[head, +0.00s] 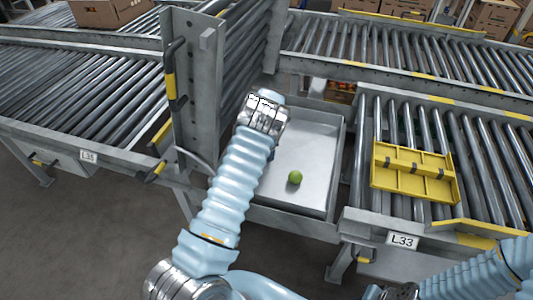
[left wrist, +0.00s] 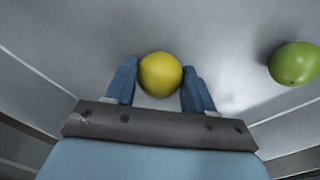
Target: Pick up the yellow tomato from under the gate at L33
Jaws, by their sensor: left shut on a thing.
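The yellow tomato (left wrist: 160,74) sits between the two blue fingers of my left gripper (left wrist: 160,68) in the left wrist view, and the gripper is shut on it. In the head view my left arm reaches into a grey metal tray (head: 315,204) beside the label L33 (head: 403,241); its own wrist hides the fingers and the yellow tomato. A raised roller gate (head: 240,50) stands upright at the left of the tray. My right arm shows at the bottom right, with its fingers out of view.
A green tomato (head: 295,177) lies in the tray and also shows at the right of the left wrist view (left wrist: 295,64). A grey post (head: 197,90) stands close left of my arm. A yellow frame (head: 413,173) lies on the L33 rollers.

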